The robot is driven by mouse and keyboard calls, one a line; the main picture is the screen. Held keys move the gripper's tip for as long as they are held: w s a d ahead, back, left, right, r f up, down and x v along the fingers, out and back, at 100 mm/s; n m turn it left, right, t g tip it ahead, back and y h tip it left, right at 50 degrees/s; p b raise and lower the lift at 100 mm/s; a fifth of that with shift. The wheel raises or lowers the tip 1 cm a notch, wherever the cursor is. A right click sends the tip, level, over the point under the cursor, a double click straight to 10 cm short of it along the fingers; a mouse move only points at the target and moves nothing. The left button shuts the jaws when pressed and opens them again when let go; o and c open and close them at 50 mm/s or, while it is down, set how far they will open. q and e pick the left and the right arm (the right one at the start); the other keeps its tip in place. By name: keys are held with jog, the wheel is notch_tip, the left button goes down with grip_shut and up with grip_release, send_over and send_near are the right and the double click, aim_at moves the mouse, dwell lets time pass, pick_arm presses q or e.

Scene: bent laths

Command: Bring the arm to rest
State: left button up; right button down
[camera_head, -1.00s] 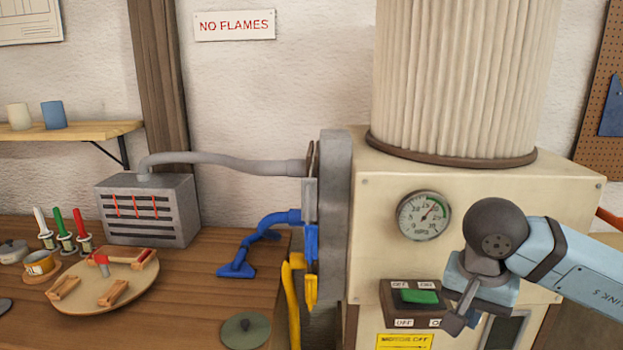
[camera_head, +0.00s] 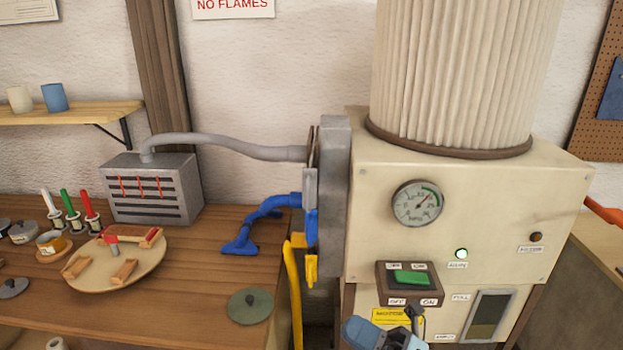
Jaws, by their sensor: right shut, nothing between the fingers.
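My right gripper (camera_head: 415,318) is low in the head view, in front of the cream machine (camera_head: 480,215), just below its switch box. Its dark fingers are shut with nothing between them. The green rocker switch (camera_head: 411,277) sits in the dark box (camera_head: 383,281) above the fingertips. I cannot tell whether the fingers touch the machine's front. Most of my right arm is below the picture. My left gripper is not in view.
A wooden bench (camera_head: 200,275) on the left holds a round board (camera_head: 145,275), a grey slotted box (camera_head: 152,188) and several small pots.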

jog(key=d+f+m+t+h+p, duration=0.1)
jog(key=d+f+m+t+h, duration=0.3)
jog(key=m, duration=0.4)
jog(key=d+f+m+t+h, duration=0.1)
jog(key=f+m+t+h, duration=0.4)
jog(key=m, duration=0.3)
jog(key=s+d+f+m+g+h+p, duration=0.1)
jog(key=s+d+f+m+g+h, duration=0.2)
jog(key=f+m, duration=0.5)
jog(key=s+d+f+m+g+h+p, duration=0.1)
jog(key=s+d+f+m+g+h, duration=0.3)
jog(key=s+f, duration=0.5)
notch_tip(320, 180, down, 3)
jog(key=m+h, duration=0.2)
jog(key=m, duration=0.1)
jog(key=shift+s+d+r+m+h, duration=0.15)
jog(key=shift+s+d+m+h, duration=0.15)
jog(key=shift+d+m+h, duration=0.1)
